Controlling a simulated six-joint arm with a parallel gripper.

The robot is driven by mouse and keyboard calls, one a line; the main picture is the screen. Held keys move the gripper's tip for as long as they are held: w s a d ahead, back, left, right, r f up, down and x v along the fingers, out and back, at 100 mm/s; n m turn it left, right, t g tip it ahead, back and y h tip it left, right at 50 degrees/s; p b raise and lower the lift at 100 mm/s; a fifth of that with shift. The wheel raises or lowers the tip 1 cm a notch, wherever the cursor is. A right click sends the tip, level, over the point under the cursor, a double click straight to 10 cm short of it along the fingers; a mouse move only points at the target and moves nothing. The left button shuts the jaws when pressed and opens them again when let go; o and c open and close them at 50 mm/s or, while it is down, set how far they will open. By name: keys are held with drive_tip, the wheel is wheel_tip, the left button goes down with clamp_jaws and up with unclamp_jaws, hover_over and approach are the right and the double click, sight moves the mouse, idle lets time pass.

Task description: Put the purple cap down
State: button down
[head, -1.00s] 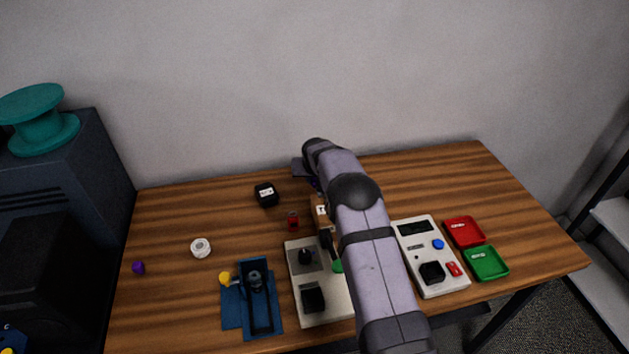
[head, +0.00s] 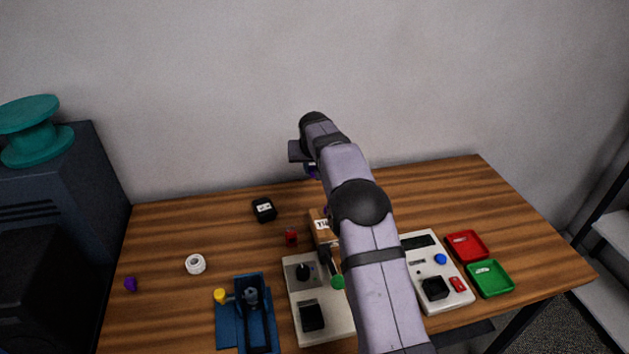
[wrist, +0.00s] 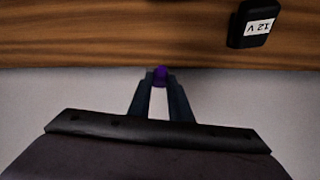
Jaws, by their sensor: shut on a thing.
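The purple cap (wrist: 160,75) is between the fingertips of my gripper (wrist: 160,79) in the wrist view. The fingers are shut on it. Behind it in that view are the far edge of the wooden table and the grey wall, so it seems held clear of the tabletop. In the head view my own arm hides most of the gripper, and I cannot make out the held cap clearly. Another small purple piece (head: 131,284) lies alone at the left end of the table.
A black 12 V block (head: 264,210) sits at the back; it also shows in the wrist view (wrist: 252,23). A white roll (head: 195,264), red piece (head: 291,237), blue fixture (head: 229,325), beige panels (head: 320,290), red tray (head: 467,246) and green tray (head: 491,278) stand around. The back-right tabletop is bare.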

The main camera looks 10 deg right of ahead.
drive_tip(key=s+a+r+m+h+p, duration=0.1)
drive_tip(key=s+r+m, duration=0.1)
drive_tip(key=s+r, duration=1.1)
drive_tip(key=shift+s+a+f+p, duration=0.1)
drive_tip(key=shift+s+f+p, duration=0.15)
drive_tip(key=shift+f, duration=1.5)
drive_tip(key=shift+s+f+p, duration=0.2)
drive_tip(key=shift+f+p, duration=0.05)
drive_tip(key=shift+f, duration=1.55)
drive_tip(key=shift+s+a+f+p, duration=0.1)
drive_tip(key=shift+s+f+p, duration=0.15)
drive_tip(key=shift+f, duration=1.5)
drive_tip(key=shift+f, duration=0.1)
drive_tip(key=shift+f+b, duration=0.3)
drive_tip(key=shift+b, duration=0.15)
drive_tip(key=shift+f+b, duration=0.25)
drive_tip(key=shift+b, duration=0.1)
